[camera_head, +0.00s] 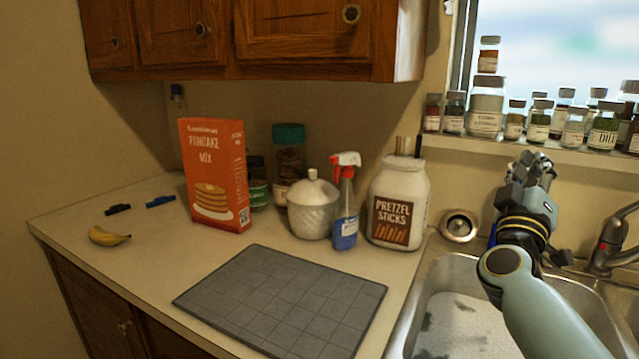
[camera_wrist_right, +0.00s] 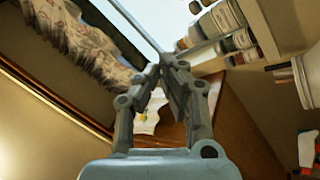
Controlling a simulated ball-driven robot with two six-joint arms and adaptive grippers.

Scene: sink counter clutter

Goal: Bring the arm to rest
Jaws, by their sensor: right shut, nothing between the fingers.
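My right gripper (camera_head: 531,172) is raised above the sink at the right of the head view, in front of the window sill and pointing up. In the right wrist view its two fingers (camera_wrist_right: 163,72) come together at the tips. It is shut and holds nothing. My right arm reaches in from the lower right corner of the head view. My left gripper is not in view.
Spice jars (camera_head: 538,122) line the window sill close behind the right gripper. The faucet (camera_head: 608,240) stands right of it. A pretzel jar (camera_head: 398,205), spray bottle (camera_head: 345,205) and pancake box (camera_head: 213,175) stand on the counter. A grey mat (camera_head: 280,300) lies bare.

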